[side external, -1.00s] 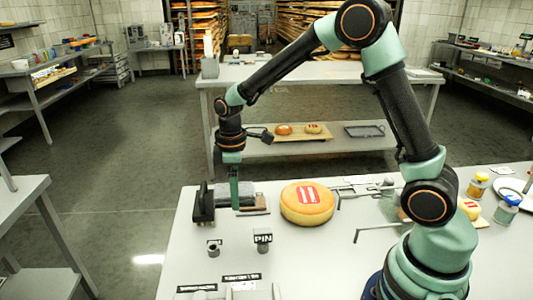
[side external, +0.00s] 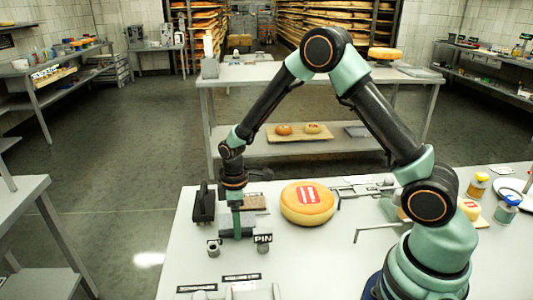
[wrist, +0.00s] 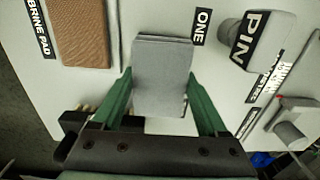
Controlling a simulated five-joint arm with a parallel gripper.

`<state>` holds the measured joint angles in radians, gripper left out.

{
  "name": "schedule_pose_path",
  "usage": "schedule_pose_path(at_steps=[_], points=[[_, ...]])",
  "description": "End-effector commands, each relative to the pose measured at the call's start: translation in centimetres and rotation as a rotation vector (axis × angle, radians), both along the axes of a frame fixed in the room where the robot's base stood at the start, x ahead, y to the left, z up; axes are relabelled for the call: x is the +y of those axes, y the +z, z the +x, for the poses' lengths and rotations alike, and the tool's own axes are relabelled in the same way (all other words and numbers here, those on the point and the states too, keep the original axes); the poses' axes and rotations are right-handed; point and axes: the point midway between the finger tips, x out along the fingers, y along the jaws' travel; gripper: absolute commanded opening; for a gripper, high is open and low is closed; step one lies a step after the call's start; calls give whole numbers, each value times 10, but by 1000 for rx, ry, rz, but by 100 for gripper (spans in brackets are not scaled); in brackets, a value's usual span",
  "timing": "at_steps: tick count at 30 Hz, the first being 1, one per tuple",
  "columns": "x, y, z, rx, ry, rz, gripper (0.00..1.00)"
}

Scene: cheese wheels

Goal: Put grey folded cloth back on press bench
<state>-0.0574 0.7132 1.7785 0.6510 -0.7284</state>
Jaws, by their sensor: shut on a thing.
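The grey folded cloth (wrist: 162,70) is a flat rectangular bundle in the wrist view, with green fingers against both sides. My gripper (wrist: 160,82) is shut on it. In the side view my gripper (side external: 237,228) is low over the white press bench (side external: 300,262), between the dark upright bracket and the PIN post. Only a small part of the cloth shows there around the fingers. In the wrist view the cloth lies beside a ONE label (wrist: 201,27). I cannot tell whether it touches the bench top.
The brown brine pad (wrist: 79,32) lies left of the cloth in the wrist view. The PIN post (wrist: 257,42) stands close on the right. In the side view a yellow cheese wheel (side external: 308,204) is right of my gripper, and a dark bracket (side external: 203,203) is on the left.

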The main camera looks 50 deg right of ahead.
Motion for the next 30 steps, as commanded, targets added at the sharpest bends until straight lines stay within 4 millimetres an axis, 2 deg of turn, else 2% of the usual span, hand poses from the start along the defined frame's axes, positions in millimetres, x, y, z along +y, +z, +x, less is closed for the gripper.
schedule_pose_path(at_steps=[3, 4, 5, 17, 23, 30], points=[[0, -3, 0, 1, 0, 0, 24], [0, -3, 0, 1, 0, 0, 80], [0, -3, 0, 1, 0, -1, 89], [0, 3, 1, -2, 0, 1, 89], [0, 33, 1, -6, 0, 1, 89], [0, 83, 1, -6, 0, 0, 89]])
